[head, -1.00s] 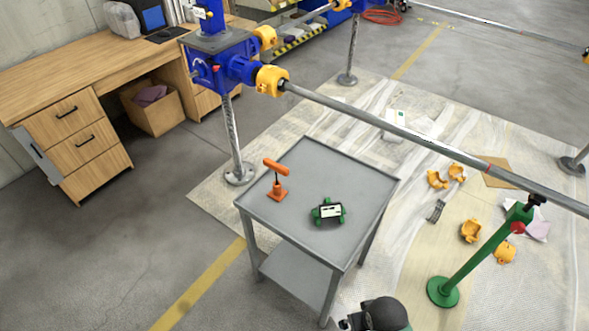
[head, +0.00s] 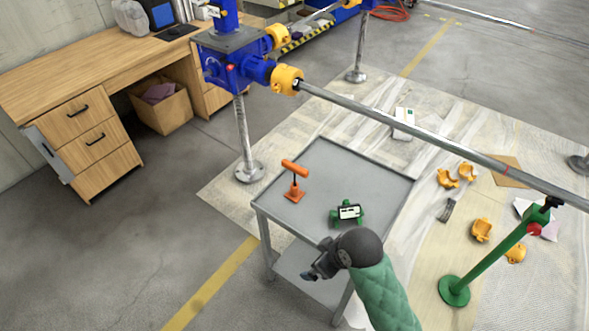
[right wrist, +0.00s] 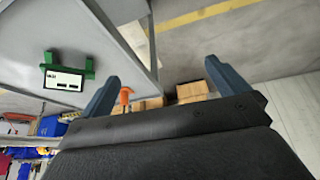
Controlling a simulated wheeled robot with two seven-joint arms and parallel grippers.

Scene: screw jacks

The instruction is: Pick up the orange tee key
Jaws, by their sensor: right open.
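The orange tee key (head: 295,168) stands upright on the grey cart (head: 318,150), in an orange base near the cart's left side. In the right wrist view, a small orange piece of it (right wrist: 125,96) shows just beside the left finger; the rest is hidden. My right gripper (head: 312,272) is in front of the cart's near edge, apart from the tee key. In the right wrist view its two fingers (right wrist: 165,85) are spread wide with nothing between them. My left gripper is not in view.
A green device with a white display (head: 347,212) sits on the cart, right of the tee key. A blue screw jack (head: 235,62) and a long steel shaft (head: 400,130) stand behind the cart. A green stand (head: 490,265) is at the right.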

